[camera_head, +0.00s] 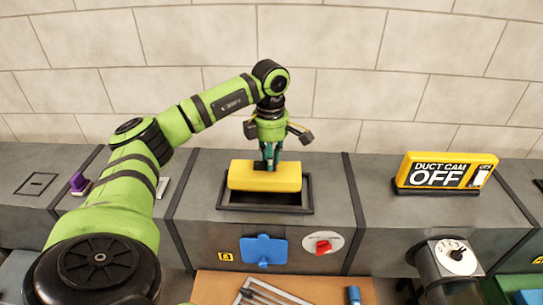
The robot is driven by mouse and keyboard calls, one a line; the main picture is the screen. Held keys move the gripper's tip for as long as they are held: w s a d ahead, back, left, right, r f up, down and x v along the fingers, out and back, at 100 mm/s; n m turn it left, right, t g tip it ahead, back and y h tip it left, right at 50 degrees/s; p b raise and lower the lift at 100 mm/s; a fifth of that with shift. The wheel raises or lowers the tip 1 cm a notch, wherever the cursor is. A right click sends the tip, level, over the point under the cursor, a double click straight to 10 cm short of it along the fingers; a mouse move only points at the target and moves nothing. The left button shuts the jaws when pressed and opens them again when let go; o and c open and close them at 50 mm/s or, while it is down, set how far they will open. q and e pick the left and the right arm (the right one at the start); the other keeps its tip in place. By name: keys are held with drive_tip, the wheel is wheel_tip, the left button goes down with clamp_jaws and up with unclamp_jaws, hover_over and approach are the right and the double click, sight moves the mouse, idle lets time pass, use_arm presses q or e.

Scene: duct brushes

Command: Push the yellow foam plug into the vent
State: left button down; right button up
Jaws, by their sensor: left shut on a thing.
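The yellow foam plug (264,179) is a long block at the black-framed vent (265,208) on top of the grey duct. The plug sits over the vent's back part, and a dark strip of the opening shows in front of it. I cannot tell how deep it sits. My left gripper (268,165) points down from above and is shut on the plug at its middle. The fingertips are partly hidden against the plug. My right gripper is not in view.
A black and yellow "DUCT CAM OFF" sign (446,174) stands on the duct to the right. A blue panel (263,250) and a red knob (323,246) are on the duct's front. A dial (456,256) is at the lower right. A purple object (79,182) stands at the left.

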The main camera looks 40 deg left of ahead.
use_arm(q)
drive_tip(key=shift+w+f+b, duration=0.25)
drive_tip(key=shift+f+b, duration=0.05)
drive_tip(key=shift+f, duration=0.3)
drive_tip(key=shift+s+f+b, duration=0.1)
drive_tip(key=shift+f+b, duration=0.55)
drive_tip(key=shift+f, duration=0.3)
drive_tip(key=shift+f+b, duration=1.2)
drive_tip(key=shift+f, duration=0.6)
drive_tip(key=c, duration=1.1)
unclamp_jaws()
